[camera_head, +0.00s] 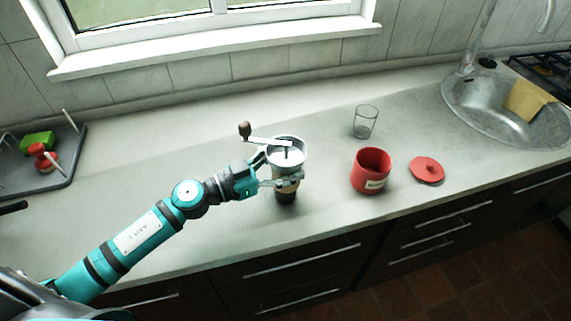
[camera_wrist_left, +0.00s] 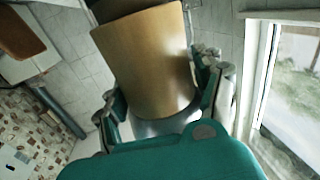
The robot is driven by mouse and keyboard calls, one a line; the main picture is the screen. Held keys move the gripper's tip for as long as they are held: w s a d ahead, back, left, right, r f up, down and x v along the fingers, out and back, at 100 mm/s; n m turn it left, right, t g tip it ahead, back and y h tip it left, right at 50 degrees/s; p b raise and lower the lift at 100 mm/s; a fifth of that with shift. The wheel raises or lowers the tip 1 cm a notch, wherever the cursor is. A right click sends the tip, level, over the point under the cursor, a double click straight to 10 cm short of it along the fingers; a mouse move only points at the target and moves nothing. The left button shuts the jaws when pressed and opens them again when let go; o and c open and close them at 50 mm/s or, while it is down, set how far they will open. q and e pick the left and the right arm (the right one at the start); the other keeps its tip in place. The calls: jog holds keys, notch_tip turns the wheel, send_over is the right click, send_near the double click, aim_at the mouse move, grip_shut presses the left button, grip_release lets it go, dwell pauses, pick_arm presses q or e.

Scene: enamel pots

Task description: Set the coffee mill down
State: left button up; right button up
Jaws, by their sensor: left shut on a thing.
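The coffee mill (camera_head: 287,150) has a metal top, a crank with a dark wooden knob (camera_head: 245,130), and a dark base. It is upright over the front middle of the worktop. My left gripper (camera_head: 279,183) is shut on its body from the left. In the left wrist view the mill's tan wooden body (camera_wrist_left: 148,65) stands between the two fingers of the left gripper (camera_wrist_left: 165,98). I cannot tell whether its base touches the worktop. My right gripper is not in view.
On the worktop (camera_head: 130,200), a red enamel pot (camera_head: 371,171), its red lid (camera_head: 427,170) and a clear glass (camera_head: 364,122) stand right of the mill. A grey tray (camera_head: 62,180) with red and green items is far left.

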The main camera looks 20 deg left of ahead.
aim_at(303, 145)
pick_arm(q)
jog(key=c, duration=0.3)
jog(key=shift+r, duration=0.15)
jog(key=shift+r+p, duration=0.3)
jog(key=shift+r, duration=0.3)
notch_tip(303, 145, up, 2)
jog(key=shift+r+p, duration=0.15)
jog(key=shift+p, duration=0.3)
jog(key=s+d+r+b, duration=0.15)
jog(key=s+d, duration=0.25)
jog(key=s, duration=1.1)
jog(key=a+f+n+t+y, duration=0.1)
jog(key=a+n+y, duration=0.1)
jog(key=n+y, duration=0.1)
jog(key=a+f+n+t+y, duration=0.2)
jog(key=a+n+y, duration=0.1)
jog(key=y, duration=0.2)
jog(key=w+a+f+n+t+y, duration=0.1)
jog(key=a+n+t+y, duration=0.1)
jog(key=a+n+y, duration=0.1)
jog(key=shift+w+f+y, duration=0.1)
jog(key=shift+f+y, duration=0.25)
jog(key=shift+y, duration=0.55)
